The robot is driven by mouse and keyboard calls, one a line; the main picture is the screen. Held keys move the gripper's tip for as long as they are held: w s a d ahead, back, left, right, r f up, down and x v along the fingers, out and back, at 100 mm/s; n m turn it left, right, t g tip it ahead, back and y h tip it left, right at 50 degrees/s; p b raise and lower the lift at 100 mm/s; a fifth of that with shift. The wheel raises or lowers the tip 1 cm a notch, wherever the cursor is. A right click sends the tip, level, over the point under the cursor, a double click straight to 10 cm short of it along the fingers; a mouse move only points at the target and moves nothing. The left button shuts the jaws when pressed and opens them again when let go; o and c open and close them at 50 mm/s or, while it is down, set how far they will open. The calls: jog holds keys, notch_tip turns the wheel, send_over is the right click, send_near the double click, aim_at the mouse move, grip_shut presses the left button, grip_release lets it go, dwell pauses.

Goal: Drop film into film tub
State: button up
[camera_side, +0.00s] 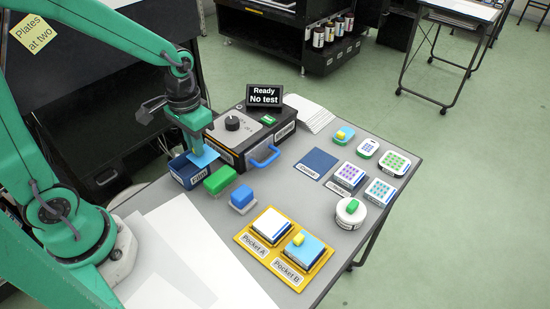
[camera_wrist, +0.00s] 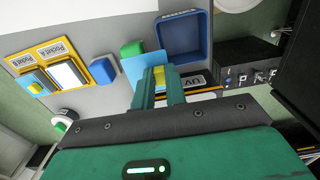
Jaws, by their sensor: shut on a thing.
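A light blue film (camera_side: 203,158) hangs from my gripper (camera_side: 197,143), which is shut on its yellow tab. The wrist view shows the film (camera_wrist: 133,68) and the tab between the fingers of my gripper (camera_wrist: 161,74). The film tub (camera_side: 181,177) is an open dark blue box with a "Film" label. In the side view the film overlaps the tub's right rim. In the wrist view the film is at the lower left corner of the tub (camera_wrist: 184,14), and the visible tub floor looks empty. The height of the film over the rim is hard to tell.
A green block (camera_side: 220,179) and a blue block (camera_side: 243,197) stand right of the tub. A black device (camera_side: 240,130) with a knob and blue handle stands behind. A yellow tray (camera_side: 248,247) holds Pockets A and B. Small plates and blocks fill the table's right side.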

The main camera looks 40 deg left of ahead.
jog(key=s+a+f, duration=0.1)
jog(key=a, duration=0.4)
jog(key=shift+s+a+f, duration=0.2)
jog(key=shift+a+f, duration=0.15)
jog(key=shift+f, duration=0.2)
jog(key=shift+f, duration=1.75)
jog(key=o, duration=0.8)
jog(key=shift+c, duration=0.2)
